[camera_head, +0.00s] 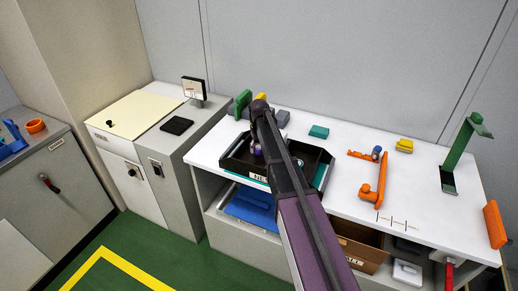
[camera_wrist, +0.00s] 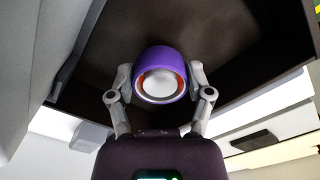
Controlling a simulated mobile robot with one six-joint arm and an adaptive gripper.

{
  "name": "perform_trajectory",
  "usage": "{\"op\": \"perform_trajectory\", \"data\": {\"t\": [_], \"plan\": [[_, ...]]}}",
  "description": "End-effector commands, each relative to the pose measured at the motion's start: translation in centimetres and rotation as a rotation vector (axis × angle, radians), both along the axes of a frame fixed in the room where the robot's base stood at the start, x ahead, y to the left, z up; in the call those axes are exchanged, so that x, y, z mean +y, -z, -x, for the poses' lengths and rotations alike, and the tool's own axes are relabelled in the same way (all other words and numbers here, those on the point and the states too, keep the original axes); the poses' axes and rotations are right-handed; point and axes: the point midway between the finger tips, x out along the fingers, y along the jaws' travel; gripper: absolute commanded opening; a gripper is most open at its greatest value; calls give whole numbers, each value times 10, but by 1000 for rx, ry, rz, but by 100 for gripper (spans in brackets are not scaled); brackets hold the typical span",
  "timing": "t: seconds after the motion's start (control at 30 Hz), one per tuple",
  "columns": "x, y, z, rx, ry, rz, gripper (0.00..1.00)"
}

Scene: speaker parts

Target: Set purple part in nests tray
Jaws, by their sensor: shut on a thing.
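The purple part (camera_wrist: 158,62) is a short round piece with an orange ring and a pale centre, seen close up in the wrist view. My gripper (camera_wrist: 160,95) is shut on it, one finger on each side. The dark nests tray (camera_head: 238,168) stands on the white table with a partly hidden label on its front. In the head view my arm covers much of the tray, and a bit of the purple part (camera_head: 257,150) shows over its left half. The tray's dark inside (camera_wrist: 235,30) fills the wrist view behind the part. I cannot tell whether the part touches the tray.
Green (camera_head: 242,103) and yellow pieces stand behind the tray, with a teal block (camera_head: 318,132) to the right. An orange bracket (camera_head: 371,190), a yellow block (camera_head: 404,146) and a green stand (camera_head: 458,150) are further right. The table between them is mostly clear.

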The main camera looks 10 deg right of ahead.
Motion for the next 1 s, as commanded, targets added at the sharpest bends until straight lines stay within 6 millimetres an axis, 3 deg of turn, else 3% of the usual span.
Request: {"op": "perform_trajectory", "data": {"t": [1.0], "plan": [[0,15,0,0,0,0,5]]}}
